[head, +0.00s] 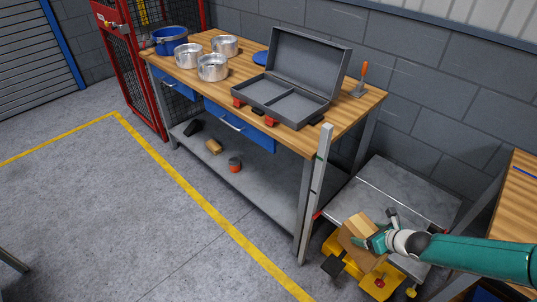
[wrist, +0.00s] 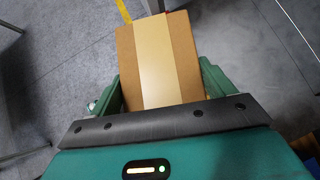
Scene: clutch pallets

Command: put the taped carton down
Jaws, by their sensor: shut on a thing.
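The taped carton (wrist: 126,62) is a brown box with a wide pale tape strip along its middle. In the wrist view it sits between the two green fingers of my gripper (wrist: 158,88), which is shut on it. In the head view the carton (head: 350,240) is at the lower right, in my gripper (head: 366,243), above yellow parts of my body and in front of a grey platform. The carton looks tilted there. Its underside is hidden, and I cannot tell whether it touches anything below.
A workbench (head: 210,92) holds several metal pots, a blue pot (head: 170,41), an open grey case (head: 285,100) and an orange-handled tool (head: 361,80). Its lower shelf (head: 245,185) has small items and free room. A grey platform (head: 395,190) is mostly bare. A grey post (head: 317,190) stands beside it.

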